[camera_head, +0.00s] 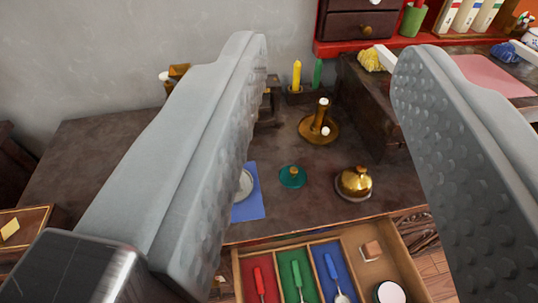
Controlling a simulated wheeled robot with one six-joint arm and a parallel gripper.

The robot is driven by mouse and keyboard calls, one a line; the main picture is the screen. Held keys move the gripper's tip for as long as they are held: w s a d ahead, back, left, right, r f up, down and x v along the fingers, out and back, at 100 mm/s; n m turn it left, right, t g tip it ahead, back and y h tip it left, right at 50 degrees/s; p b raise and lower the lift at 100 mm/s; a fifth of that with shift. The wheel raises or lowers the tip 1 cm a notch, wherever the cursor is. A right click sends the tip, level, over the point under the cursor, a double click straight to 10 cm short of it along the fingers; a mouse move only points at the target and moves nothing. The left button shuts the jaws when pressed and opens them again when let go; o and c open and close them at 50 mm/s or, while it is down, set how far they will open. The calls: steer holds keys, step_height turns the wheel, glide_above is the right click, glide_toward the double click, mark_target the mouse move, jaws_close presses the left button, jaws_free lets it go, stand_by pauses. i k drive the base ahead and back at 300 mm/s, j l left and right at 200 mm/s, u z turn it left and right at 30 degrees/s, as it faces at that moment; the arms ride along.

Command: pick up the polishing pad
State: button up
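My gripper (328,72) is open and empty, its two grey studded fingers spread wide across the view above a dark table (110,150). I cannot tell for sure which thing is the polishing pad. A round white-topped piece with a dark rim (391,292) lies in the right compartment of the open drawer (350,232), cut by the picture's bottom edge. A small tan block (371,250) lies in the same compartment. Both are below and between the fingers, apart from them. A white disc (245,184) on a blue cloth (250,207) is partly hidden by the left finger.
On the table stand a teal lid (292,177), a gold dome (354,184), a brass stand (319,128) and yellow and green candles (297,75). Red, green and blue tools (297,272) lie in lined drawer slots. A red shelf (345,47) and yellow duster (370,60) are behind.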

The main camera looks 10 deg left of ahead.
mark_target(370, 251)
steer(key=k+l+z, duration=0.2)
steer(key=k, duration=0.2)
steer(key=k+l+z, duration=0.2)
steer(key=k, duration=0.25)
